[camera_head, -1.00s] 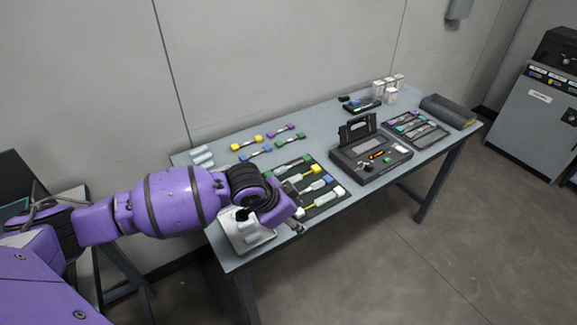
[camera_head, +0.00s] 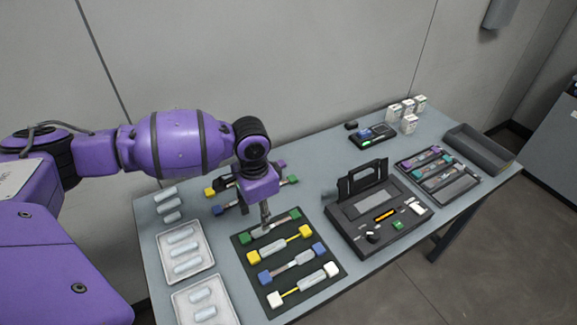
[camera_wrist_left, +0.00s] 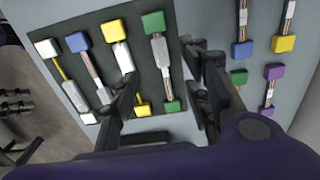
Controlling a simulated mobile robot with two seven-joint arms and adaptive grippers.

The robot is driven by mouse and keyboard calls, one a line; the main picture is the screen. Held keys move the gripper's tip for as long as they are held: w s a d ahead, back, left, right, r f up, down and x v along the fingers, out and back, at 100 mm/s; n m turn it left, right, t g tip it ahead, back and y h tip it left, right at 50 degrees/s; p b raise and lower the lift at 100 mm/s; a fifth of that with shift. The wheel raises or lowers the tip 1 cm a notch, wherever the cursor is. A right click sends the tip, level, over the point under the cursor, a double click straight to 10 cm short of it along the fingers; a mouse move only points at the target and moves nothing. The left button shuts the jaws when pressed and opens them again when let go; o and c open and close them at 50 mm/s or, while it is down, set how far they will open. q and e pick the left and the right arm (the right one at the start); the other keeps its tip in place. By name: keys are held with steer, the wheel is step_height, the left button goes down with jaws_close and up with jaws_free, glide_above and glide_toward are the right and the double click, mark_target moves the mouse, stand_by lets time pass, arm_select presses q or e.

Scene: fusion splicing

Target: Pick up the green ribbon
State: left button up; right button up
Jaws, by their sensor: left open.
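The green ribbon, a light strip with a green block at each end (camera_head: 293,214), lies on the far row of the dark mat (camera_head: 243,263). In the left wrist view its green end block (camera_wrist_left: 153,24) and pale middle sleeve show between the fingers. My left gripper (camera_head: 265,218) points down just above this ribbon, near its middle. In the wrist view the left gripper (camera_wrist_left: 162,70) is open, with one finger on each side of the ribbon. I cannot tell whether a finger touches it. My right gripper is not in view.
Yellow, blue and white-ended ribbons (camera_head: 267,277) lie beside it on the mat. More ribbons lie behind, partly hidden by my arm. White trays (camera_head: 207,246) with pale tubes stand left. A black splicer case (camera_head: 345,223) stands right of the mat.

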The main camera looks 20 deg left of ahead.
mark_target(261, 231)
arm_select(q)
steer(key=f, duration=0.3)
steer(key=shift+s+f, duration=0.15)
steer(key=shift+s, duration=0.2)
steer(key=f, duration=0.3)
steer(key=shift+w+a+f, duration=0.15)
steer(key=shift+w+f, duration=0.05)
steer(key=shift+f, duration=0.2)
steer(key=c, duration=1)
jaws_close()
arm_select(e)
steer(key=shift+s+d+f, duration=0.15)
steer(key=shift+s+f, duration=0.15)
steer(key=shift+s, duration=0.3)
